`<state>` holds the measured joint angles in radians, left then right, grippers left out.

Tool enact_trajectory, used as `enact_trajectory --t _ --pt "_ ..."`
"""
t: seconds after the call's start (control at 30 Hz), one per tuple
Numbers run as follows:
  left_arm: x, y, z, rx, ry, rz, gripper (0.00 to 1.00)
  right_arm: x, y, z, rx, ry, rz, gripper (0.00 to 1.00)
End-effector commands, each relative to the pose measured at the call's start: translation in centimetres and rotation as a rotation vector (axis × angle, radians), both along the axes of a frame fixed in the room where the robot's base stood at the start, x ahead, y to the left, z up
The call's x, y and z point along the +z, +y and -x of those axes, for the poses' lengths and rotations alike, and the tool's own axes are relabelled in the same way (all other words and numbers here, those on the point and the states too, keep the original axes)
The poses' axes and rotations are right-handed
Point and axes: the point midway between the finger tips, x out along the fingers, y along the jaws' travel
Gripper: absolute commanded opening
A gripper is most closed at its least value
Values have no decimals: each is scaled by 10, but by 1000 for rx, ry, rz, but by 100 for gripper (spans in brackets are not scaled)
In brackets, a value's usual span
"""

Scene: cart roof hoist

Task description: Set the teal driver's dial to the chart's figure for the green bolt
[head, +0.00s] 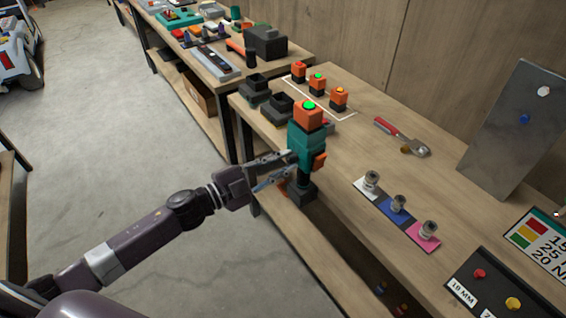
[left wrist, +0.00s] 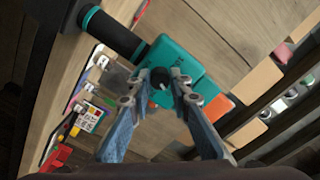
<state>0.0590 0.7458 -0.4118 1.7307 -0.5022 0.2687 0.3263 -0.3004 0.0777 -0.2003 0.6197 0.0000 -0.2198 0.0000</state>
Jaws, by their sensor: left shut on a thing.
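The teal driver (head: 306,142) stands upright on the bench's front edge, with an orange battery (head: 308,116) with a green light on top. My left gripper (head: 289,161) reaches it from the left. In the left wrist view the gripper is shut on the small dark dial (left wrist: 160,79) on the driver's teal body (left wrist: 176,62); the dial's setting is too small to read. The chart (head: 540,243) is cut off at the right edge; coloured patches and the figures 15, 25 and 20 show, but I cannot tell which belongs to green. No green bolt is visible. My right gripper is out of view.
Sockets stand on a white, blue and pink strip (head: 397,212). A red-handled wrench (head: 402,136) lies behind. A metal plate (head: 511,130) with white and blue bolts stands at right. A black board (head: 490,287) holds red and yellow bolts. Batteries and black docks (head: 279,107) sit behind the driver.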

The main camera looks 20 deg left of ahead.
Motion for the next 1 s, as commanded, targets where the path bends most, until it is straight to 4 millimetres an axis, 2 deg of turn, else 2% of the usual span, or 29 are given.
enact_trajectory --t 0.4,0.43,0.57,0.87,1.0 --pt "0 0 0 0 -4 -5 0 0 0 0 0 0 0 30" --pt "0 0 0 0 -4 -5 22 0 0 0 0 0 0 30" --pt "0 0 0 0 -3 -4 36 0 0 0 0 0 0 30" --pt "0 0 1 0 -3 -4 36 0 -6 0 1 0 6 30" --pt "-1 6 7 1 -1 -4 36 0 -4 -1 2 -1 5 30"
